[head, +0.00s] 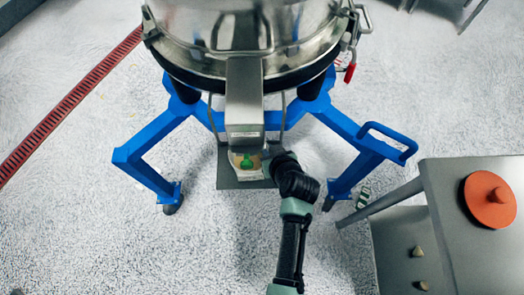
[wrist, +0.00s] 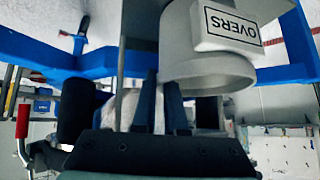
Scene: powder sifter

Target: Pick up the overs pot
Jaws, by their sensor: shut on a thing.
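The overs pot (wrist: 185,35) is a pale cylinder with a label reading OVERS, which shows upside down in the wrist view. In the head view the pot (head: 248,174) is a small pale shape with a green patch, just below the end of the sifter's metal chute (head: 245,108). My gripper (head: 268,165) reaches it from the right. In the wrist view its dark fingers (wrist: 160,85) are close together beside the pot and shut on it. Just where they grip the pot is hidden.
The steel sifter (head: 240,30) stands on a blue frame (head: 150,142) whose legs flank the pot. A grey table (head: 455,215) at right bears an orange-red knobbed lid (head: 490,200). Open floor lies at the lower left.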

